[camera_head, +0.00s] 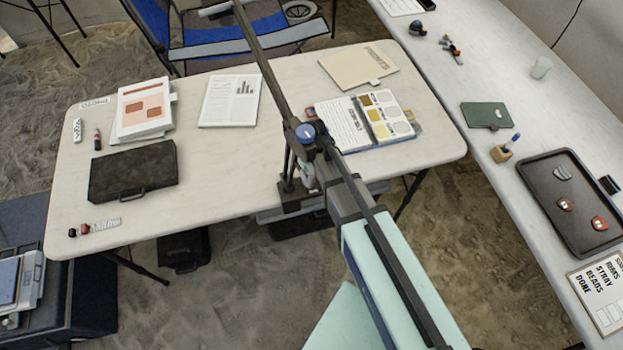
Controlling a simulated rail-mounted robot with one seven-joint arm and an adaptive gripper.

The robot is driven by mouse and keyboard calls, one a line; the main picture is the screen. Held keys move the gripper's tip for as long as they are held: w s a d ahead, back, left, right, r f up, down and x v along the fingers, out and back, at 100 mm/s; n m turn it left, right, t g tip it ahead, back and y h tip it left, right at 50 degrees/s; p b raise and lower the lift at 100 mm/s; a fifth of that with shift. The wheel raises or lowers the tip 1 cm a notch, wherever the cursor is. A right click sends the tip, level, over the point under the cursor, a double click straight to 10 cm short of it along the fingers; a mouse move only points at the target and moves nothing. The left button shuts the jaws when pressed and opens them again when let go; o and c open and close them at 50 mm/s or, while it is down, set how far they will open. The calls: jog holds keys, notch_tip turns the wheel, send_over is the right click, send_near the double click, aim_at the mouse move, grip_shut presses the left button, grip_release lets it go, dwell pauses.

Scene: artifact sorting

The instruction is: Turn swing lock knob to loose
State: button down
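A round blue knob (306,132) sits at the joint of a long dark boom (265,65). It has a pale mark on its face, too small to read as a loose or locked setting. The boom runs from the top middle, across the table, to the bottom right. Below the knob, a dark upright stand with a block-like base (298,199) is at the table's front edge. No gripper fingers can be made out near the knob, and I cannot identify my gripper anywhere in this view.
The white table (230,165) holds a dark case (133,170), papers, a colour-chart binder (384,118) and small items. Large pale teal surfaces (385,270) fill the lower middle. A side table at right holds a black tray (545,195), a green book (486,115) and a printed sheet (602,290).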

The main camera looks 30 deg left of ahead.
jog(key=n+b, duration=0.3)
jog(key=n, duration=0.3)
jog(key=shift+f, duration=0.15)
jog(key=n+b, duration=0.2)
jog(key=n, duration=0.4)
jog(key=shift+n, duration=0.4)
jog(key=c, duration=0.8)
grip_release()
jog(key=shift+o, duration=0.2)
jog(key=shift+r, duration=0.25)
notch_tip(320, 180, up, 12)
jog(key=shift+f, duration=0.15)
